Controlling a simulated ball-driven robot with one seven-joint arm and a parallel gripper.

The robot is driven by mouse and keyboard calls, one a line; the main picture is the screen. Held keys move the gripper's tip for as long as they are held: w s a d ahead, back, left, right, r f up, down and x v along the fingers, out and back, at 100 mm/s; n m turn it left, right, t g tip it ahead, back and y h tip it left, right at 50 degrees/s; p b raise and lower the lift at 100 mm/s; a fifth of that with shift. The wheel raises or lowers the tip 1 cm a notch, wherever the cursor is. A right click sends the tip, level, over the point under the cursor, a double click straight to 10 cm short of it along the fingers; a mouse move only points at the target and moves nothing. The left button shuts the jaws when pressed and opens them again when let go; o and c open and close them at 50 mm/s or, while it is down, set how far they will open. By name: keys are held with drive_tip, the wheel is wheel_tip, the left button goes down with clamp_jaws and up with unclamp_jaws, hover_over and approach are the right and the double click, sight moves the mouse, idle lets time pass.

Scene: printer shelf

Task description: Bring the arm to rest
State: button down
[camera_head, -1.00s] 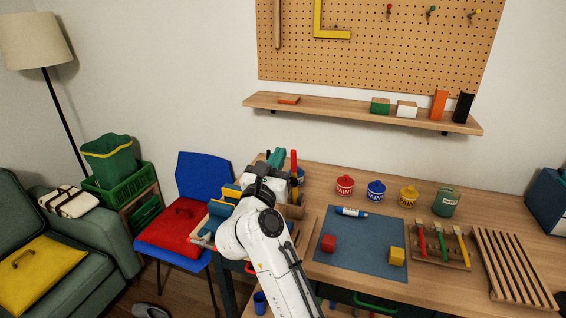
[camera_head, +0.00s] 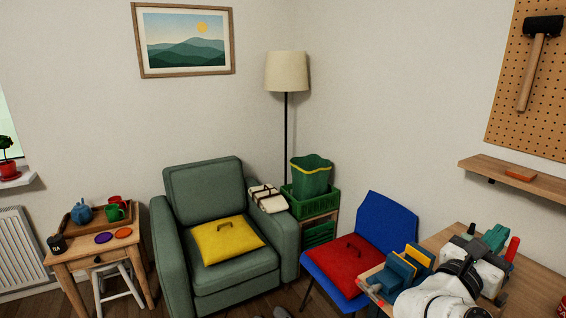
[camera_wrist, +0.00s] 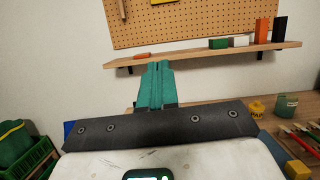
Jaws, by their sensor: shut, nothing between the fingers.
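My gripper (camera_head: 496,236) shows at the lower right in the head view, above the left end of the wooden workbench (camera_head: 540,290). Its two teal fingers are together, with nothing between them. In the wrist view my gripper (camera_wrist: 157,68) points toward the wall under the pegboard, its closed fingers rising from the dark palm plate. My white arm (camera_head: 440,296) is folded close at the bottom right edge in the head view, and its lower part is cut off.
A blue chair (camera_head: 385,225) with a red cushion (camera_head: 345,265) stands left of the bench. Blue and yellow items (camera_head: 410,262) sit close beside my arm. A wall shelf (camera_wrist: 205,56) lies beyond the gripper. A green armchair (camera_head: 205,180) and side table (camera_head: 90,255) are farther left.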

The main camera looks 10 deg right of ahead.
drive_tip(key=w+a+n+t+y, duration=0.2)
drive_tip(key=a+n+t+y, duration=0.9)
drive_tip(key=n+t, duration=0.85)
drive_tip(key=s+a+f+n+g+y, duration=0.2)
drive_tip(key=a+f+n+g+y, duration=0.85)
drive_tip(key=n, duration=1.05)
drive_tip(key=s+f+n+g+y, duration=0.1)
drive_tip(key=s+f+n+g, duration=0.25)
drive_tip(key=s+f, duration=0.45)
drive_tip(key=s+f+n+g+y, duration=0.1)
drive_tip(key=s+f+n+g, duration=0.25)
drive_tip(key=f, duration=0.75)
drive_tip(key=s+d+f+g+h, duration=0.1)
drive_tip(key=s+f+g, duration=0.1)
drive_tip(key=s, duration=0.3)
drive_tip(key=s+d+f+n+g+h, duration=0.1)
drive_tip(key=s+f+g, duration=0.1)
drive_tip(key=s, duration=0.4)
drive_tip(key=s+d+f+g+h, duration=0.1)
drive_tip(key=s+d+f+g, duration=0.1)
drive_tip(key=s+g, duration=0.2)
drive_tip(key=shift+s+f+g+h, duration=0.2)
drive_tip(key=shift+s+g+h, duration=0.15)
drive_tip(key=shift+s, duration=0.85)
